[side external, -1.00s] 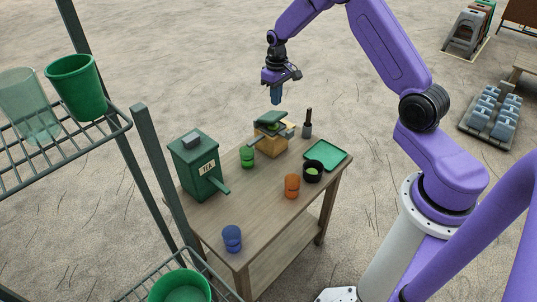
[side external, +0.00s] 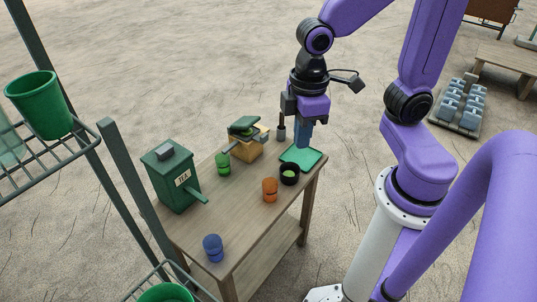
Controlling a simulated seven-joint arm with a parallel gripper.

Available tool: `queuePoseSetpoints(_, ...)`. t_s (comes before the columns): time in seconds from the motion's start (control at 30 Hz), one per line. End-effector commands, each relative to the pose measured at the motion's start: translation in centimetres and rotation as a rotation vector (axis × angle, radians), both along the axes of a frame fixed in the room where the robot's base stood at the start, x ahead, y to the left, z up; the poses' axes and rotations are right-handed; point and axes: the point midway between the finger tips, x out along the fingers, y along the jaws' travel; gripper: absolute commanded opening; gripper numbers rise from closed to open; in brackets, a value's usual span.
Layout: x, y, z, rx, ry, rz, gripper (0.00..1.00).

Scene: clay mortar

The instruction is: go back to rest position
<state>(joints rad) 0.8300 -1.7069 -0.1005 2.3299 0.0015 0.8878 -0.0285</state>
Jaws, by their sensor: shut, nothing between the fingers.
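My purple gripper (side external: 303,146) hangs pointing down over the far right end of the wooden table, in line with the green tray (side external: 312,156). Its blue fingers are together with nothing between them. The fingers hide part of the tray, and I cannot tell their exact height above it.
The table (side external: 230,238) holds a green TEA box (side external: 172,180), a yellow box (side external: 248,150) with a green raised lid, a green cup (side external: 223,164), an orange cup (side external: 270,190), a black bowl (side external: 289,174) and a blue cup (side external: 213,247). A wire rack (side external: 60,160) stands left.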

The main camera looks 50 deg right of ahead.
Motion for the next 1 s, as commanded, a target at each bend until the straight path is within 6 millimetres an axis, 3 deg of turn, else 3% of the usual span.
queuePoseSetpoints(0.1,-3.8,-1.0,0.2,0.005,-0.003,0.095,0.0)
queuePoseSetpoints(0.3,-7.0,-2.3,0.1,0.006,-0.002,0.18,0.0)
queuePoseSetpoints(1.0,-7.4,-2.5,0.1,0.005,-0.002,0.193,0.0)
